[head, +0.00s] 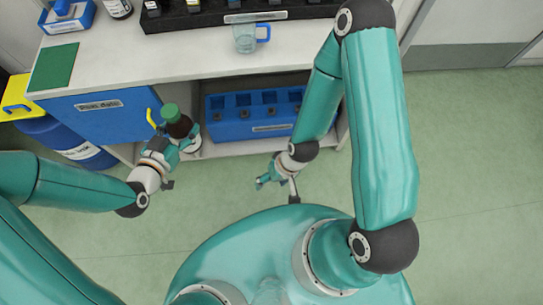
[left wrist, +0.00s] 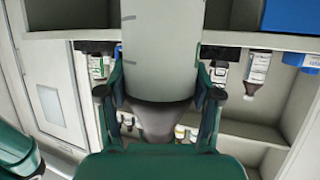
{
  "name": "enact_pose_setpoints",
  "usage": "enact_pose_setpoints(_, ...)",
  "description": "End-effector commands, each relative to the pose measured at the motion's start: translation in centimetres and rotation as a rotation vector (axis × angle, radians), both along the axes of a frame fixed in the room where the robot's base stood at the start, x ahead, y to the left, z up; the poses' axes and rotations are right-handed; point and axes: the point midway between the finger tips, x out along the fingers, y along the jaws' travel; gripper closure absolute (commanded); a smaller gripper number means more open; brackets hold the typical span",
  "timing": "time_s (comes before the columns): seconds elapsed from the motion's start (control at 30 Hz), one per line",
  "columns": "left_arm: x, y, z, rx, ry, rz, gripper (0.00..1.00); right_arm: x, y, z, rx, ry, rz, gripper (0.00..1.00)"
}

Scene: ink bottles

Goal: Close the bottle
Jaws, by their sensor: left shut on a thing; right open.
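A dark brown bottle (head: 180,127) with a green cap (head: 170,112) at its upper end is held in my left gripper (head: 178,138), in front of the counter. The cap looks seated on the bottle; I cannot tell how tightly. In the left wrist view the pale, labelled bottle body (left wrist: 160,50) and its dark shoulder (left wrist: 160,118) lie between the fingers (left wrist: 160,92). The cap cannot be made out there. My right gripper (head: 272,178) is open and empty over the floor, apart from the bottle.
The white counter (head: 130,60) carries a green mat (head: 53,67), a beaker with a blue handle (head: 245,38) and a black rack (head: 215,18). Below stand a blue slotted crate (head: 230,130) and a blue door (head: 85,118) with a yellow handle (head: 152,118). The green floor (head: 470,160) is clear at right.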

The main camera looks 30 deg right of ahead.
Motion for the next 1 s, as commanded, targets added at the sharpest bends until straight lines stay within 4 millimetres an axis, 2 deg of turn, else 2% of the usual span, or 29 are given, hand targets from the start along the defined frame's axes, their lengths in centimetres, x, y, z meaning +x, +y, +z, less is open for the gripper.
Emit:
enact_pose_setpoints(0.27, 0.1, 0.1, 0.1, -0.001, -0.003, 0.005, 1.0, 0.1, 0.0, 0.0, 0.0, -0.001, 0.001, 0.29)
enact_pose_setpoints(0.37, 0.8, 1.0, 0.4, 0.0, -0.003, 0.051, 1.0, 0.1, 0.0, 0.0, 0.0, -0.002, 0.002, 0.29)
enact_pose_setpoints(0.47, 2.2, 3.3, 1.1, 0.001, -0.005, 0.165, 1.0, 0.1, 0.0, 0.0, 0.0, -0.002, 0.002, 0.29)
enact_pose_setpoints(0.6, 4.2, 8.4, 2.3, 0.002, -0.005, 0.395, 1.0, 0.1, 0.0, 0.0, 0.0, -0.002, 0.002, 0.29)
enact_pose_setpoints(0.7, 5.0, 11.8, 3.0, 0.001, -0.005, 0.544, 1.0, 0.1, 0.0, 0.0, 0.0, -0.002, 0.002, 0.29)
enact_pose_setpoints(0.8, 5.2, 14.2, 3.5, 0.001, -0.003, 0.648, 1.0, 0.1, 0.0, 0.0, 0.0, -0.002, 0.002, 0.29)
enact_pose_setpoints(0.9, 5.2, 15.3, 3.8, 0.0, -0.002, 0.695, 1.0, 0.1, 0.0, -0.1, 0.0, -0.002, 0.002, 0.29)
enact_pose_setpoints(1.0, 5.2, 15.5, 3.8, 0.0, -0.001, 0.703, 1.0, 0.1, 0.0, 0.0, 0.0, -0.002, 0.002, 0.29)
